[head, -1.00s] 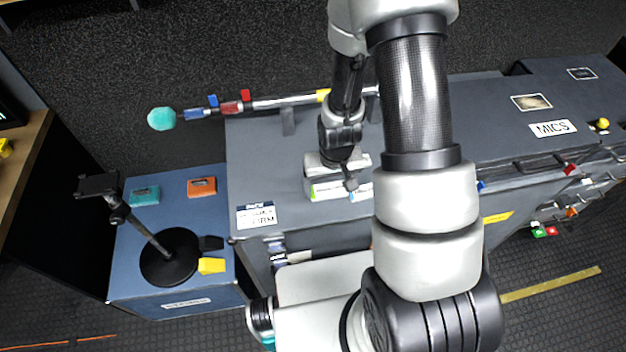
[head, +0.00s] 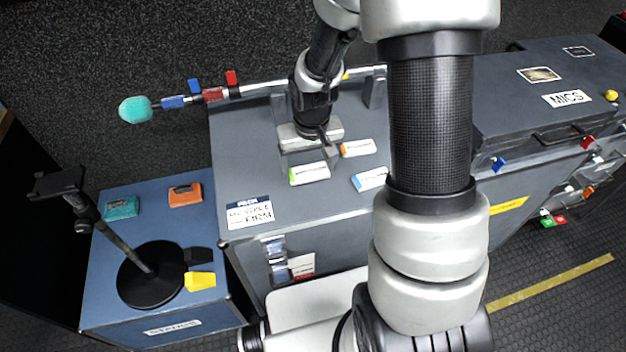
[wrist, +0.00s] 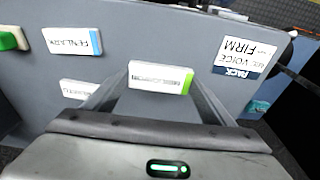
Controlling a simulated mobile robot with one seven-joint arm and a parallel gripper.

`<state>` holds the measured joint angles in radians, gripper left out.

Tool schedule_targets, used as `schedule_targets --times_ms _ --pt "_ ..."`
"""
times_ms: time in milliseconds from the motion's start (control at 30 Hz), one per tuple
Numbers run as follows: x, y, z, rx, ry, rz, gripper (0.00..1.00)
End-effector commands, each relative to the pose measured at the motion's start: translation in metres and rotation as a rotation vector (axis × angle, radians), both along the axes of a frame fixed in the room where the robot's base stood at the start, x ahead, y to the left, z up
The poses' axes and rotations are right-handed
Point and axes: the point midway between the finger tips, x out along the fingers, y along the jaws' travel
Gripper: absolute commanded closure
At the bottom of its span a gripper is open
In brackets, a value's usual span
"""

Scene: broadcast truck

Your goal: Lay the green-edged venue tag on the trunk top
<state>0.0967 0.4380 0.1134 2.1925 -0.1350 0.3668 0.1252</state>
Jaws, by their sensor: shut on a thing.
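The green-edged venue tag (head: 309,173) is a small white block with a green end, in front of my gripper (head: 312,155) over the grey-blue trunk top (head: 240,150). In the wrist view the tag (wrist: 160,77) sits between the tips of my gripper's two fingers (wrist: 150,90), which are shut on it. I cannot tell whether its underside touches the trunk top. A blue-edged tag (head: 370,179) and an orange-edged tag (head: 358,148) lie on the trunk top to its right. The blue-edged one also shows in the wrist view (wrist: 72,41).
A "PACK ... FIRM" label (head: 249,211) is at the trunk's front left corner. A boom pole with a teal foam tip (head: 135,110) lies along the back edge. A lower blue case (head: 105,270) with a black stand (head: 150,275) is at left. The trunk top's left part is clear.

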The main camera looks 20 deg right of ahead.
Motion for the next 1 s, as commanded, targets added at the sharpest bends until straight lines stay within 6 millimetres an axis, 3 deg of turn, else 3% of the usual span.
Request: schedule_targets --times_ms 400,767,800,900,1000 --pt "0.000 0.000 -0.047 0.000 0.001 0.002 0.44" --pt "0.000 0.000 -0.052 0.000 -0.001 0.000 0.44" --pt "0.000 0.000 -0.052 0.000 -0.001 0.000 0.21" --pt "0.000 0.000 -0.051 0.000 -0.001 0.000 0.04" --pt "0.000 0.000 -0.051 0.000 -0.001 0.000 0.04"
